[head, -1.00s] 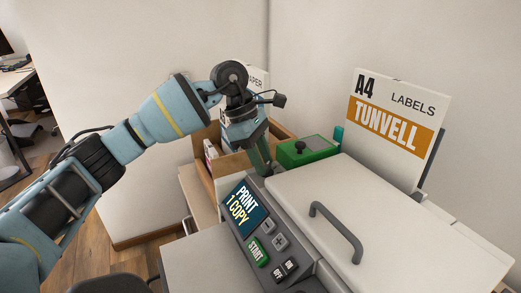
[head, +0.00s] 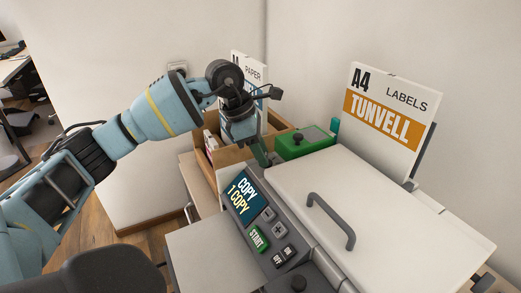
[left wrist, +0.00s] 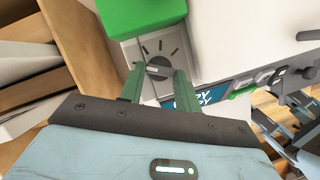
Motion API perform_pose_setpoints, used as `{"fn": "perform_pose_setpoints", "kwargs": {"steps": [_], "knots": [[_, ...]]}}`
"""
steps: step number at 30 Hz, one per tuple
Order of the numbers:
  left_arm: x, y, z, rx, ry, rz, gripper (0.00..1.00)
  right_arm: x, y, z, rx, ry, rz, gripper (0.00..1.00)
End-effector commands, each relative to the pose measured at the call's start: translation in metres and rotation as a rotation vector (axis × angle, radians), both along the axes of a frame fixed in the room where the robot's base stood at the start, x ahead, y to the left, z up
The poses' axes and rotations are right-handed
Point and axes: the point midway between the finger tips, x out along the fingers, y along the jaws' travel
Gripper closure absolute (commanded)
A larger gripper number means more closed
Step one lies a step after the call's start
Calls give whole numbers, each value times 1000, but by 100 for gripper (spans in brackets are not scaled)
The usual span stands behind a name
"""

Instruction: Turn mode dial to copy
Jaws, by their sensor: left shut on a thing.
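The mode dial (left wrist: 158,68) shows in the left wrist view as a dark round knob on a grey plate with tick marks around it. In the head view it is hidden behind my gripper. My left gripper (left wrist: 158,82) has its two green fingers around the dial and is shut on it. In the head view the gripper (head: 262,155) reaches down at the far end of the machine's control panel. The display (head: 243,197) on the panel reads "COPY 1 COPY". My right gripper is not in view.
A green box (head: 306,147) with a black knob stands close beside my left gripper. A wooden crate (head: 272,122) holding papers is behind it. The machine's white lid (head: 370,205) has a grey handle (head: 330,220). A green START button (head: 258,239) is lower on the panel.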

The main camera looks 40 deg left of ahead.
Motion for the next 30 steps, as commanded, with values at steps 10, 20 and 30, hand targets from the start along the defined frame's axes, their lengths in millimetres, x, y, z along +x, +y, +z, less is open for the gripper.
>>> {"fn": "perform_pose_setpoints", "kwargs": {"steps": [10, 20, 30], "knots": [[0, 0, 1, -1, -2, 1, 45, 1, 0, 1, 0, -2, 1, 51], [-1, 3, 8, -1, -3, 1, 45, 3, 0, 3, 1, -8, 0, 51], [-13, 18, 56, -1, -5, 2, 45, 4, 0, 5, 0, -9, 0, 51]]}}
